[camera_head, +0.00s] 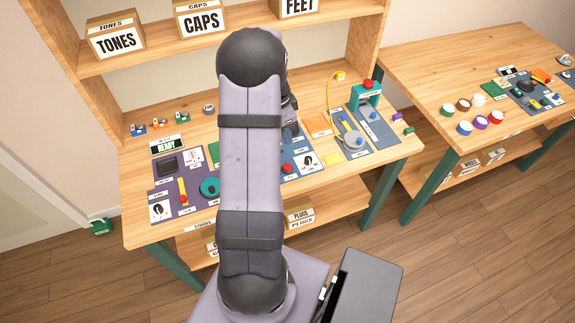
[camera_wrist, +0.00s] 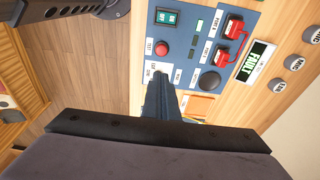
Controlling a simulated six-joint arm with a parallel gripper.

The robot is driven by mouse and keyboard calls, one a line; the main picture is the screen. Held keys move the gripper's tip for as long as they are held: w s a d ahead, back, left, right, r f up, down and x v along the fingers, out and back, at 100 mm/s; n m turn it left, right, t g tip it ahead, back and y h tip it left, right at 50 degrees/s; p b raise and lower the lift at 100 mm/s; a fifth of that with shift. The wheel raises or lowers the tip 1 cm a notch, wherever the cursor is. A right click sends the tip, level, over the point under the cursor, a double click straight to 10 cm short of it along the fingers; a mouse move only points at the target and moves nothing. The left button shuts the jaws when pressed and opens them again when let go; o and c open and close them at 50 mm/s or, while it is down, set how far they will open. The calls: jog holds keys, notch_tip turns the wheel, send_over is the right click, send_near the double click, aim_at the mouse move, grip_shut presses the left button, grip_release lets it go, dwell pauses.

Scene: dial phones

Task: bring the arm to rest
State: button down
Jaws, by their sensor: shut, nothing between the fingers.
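My arm spans the middle of the head view, reaching from its base at the bottom over the workbench (camera_head: 225,135). My gripper shows in the wrist view (camera_wrist: 163,82) as a narrow dark shape with its fingers together, holding nothing. It is over the lower edge of a blue test panel (camera_wrist: 200,45); I cannot tell if it touches. The panel carries a red button (camera_wrist: 162,48), two red connectors (camera_wrist: 229,42) and a black knob (camera_wrist: 209,80). In the head view my arm hides part of this panel and most of the gripper.
A FAULT display (camera_wrist: 257,61) stands beside the panel. Left on the bench are a READY display (camera_head: 167,144) and a purple board (camera_head: 165,190). A teal press (camera_head: 366,93) stands at the right. Labelled boxes fill the upper shelf. A second table (camera_head: 440,60) holds coloured caps.

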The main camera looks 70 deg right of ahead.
jog(key=s+a+f+n+y, duration=0.1)
jog(key=a+f+n, duration=0.1)
jog(key=a+n, duration=0.45)
jog(key=s+a+f+n+y, duration=0.2)
jog(key=a+n, duration=0.4)
jog(key=a, duration=0.1)
jog(key=w+a+r+n, duration=0.3)
jog(key=a+n, duration=0.1)
jog(key=a, duration=0.6)
jog(key=w+a+r+n+h, duration=0.1)
jog(key=w+a+n, duration=0.3)
jog(key=a, duration=0.6)
jog(key=w+a+r+n+t, duration=0.1)
jog(key=w+a+r+n, duration=0.2)
jog(key=a+n, duration=0.3)
jog(key=a+r, duration=0.1)
jog(key=a, duration=0.3)
jog(key=shift+w+a+r+h+b, duration=0.3)
jog(key=shift+w+h+b, duration=0.05)
jog(key=shift+h+b, duration=0.05)
jog(key=shift+n, duration=0.25)
